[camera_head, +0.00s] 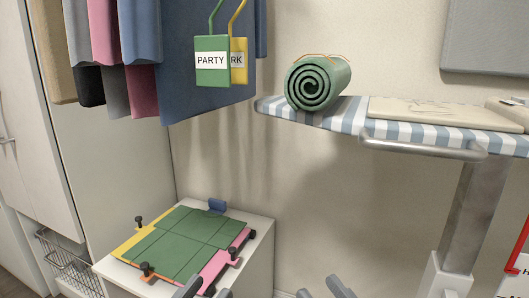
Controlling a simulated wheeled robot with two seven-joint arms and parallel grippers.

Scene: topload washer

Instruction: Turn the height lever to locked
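The ironing board (340,119) with a blue-and-white striped cover stands at the right on a grey metal post (473,215). A grey tubular handle (420,150) runs along its near edge. A red bar (520,245) beside a white plate (514,285) with partly cut-off black lettering shows at the right edge; I cannot tell if this is the height lever. My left gripper (206,291) and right gripper (322,290) show only as fingertips at the bottom edge. Both have their fingers apart, and neither visibly touches anything.
A rolled green mat (318,82) and a folded beige cloth (445,112) lie on the board. A white cabinet (258,232) bears a green, yellow and pink folding panel (185,240). Clothes and labelled tags (212,62) hang above. The space beneath the board is clear left of the post.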

